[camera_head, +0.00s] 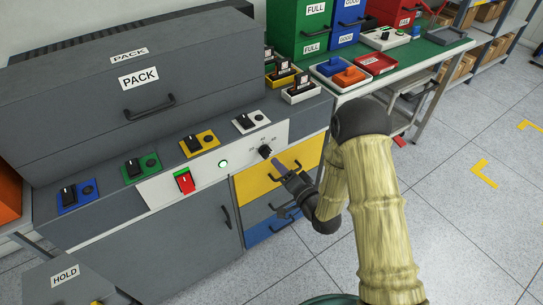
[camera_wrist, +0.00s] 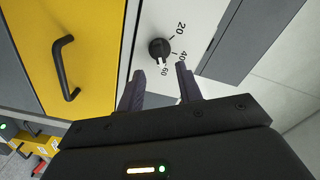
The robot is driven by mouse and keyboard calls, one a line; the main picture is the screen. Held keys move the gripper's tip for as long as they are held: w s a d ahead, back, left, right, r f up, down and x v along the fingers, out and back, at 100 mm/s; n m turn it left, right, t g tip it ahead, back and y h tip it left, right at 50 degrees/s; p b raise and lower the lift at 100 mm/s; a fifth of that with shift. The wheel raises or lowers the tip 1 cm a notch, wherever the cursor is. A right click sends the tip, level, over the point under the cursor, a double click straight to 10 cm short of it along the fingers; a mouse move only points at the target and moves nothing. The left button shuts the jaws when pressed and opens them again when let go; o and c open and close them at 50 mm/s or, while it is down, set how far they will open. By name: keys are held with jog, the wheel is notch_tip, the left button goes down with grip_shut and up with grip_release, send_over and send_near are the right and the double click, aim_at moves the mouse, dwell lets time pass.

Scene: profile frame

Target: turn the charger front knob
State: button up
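The charger front knob (camera_head: 265,151) is a small black dial on the white front panel, near its right end. In the wrist view the knob (camera_wrist: 159,48) shows face-on with a light pointer mark and the numbers 20, 40 and 60 beside it. The mark points toward the 60. My gripper (camera_head: 285,170) is in front of the panel, just below and right of the knob. In the wrist view the two fingers of my gripper (camera_wrist: 160,80) are spread apart with nothing between them. The fingertips end short of the knob, and I see no contact.
A yellow drawer (camera_head: 262,182) with a protruding handle lies below the knob. Colored charging bays (camera_head: 200,143) line the top. Floor to the right is open.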

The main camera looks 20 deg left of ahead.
aim_at(270, 155)
jog(key=x, duration=0.6)
grip_shut()
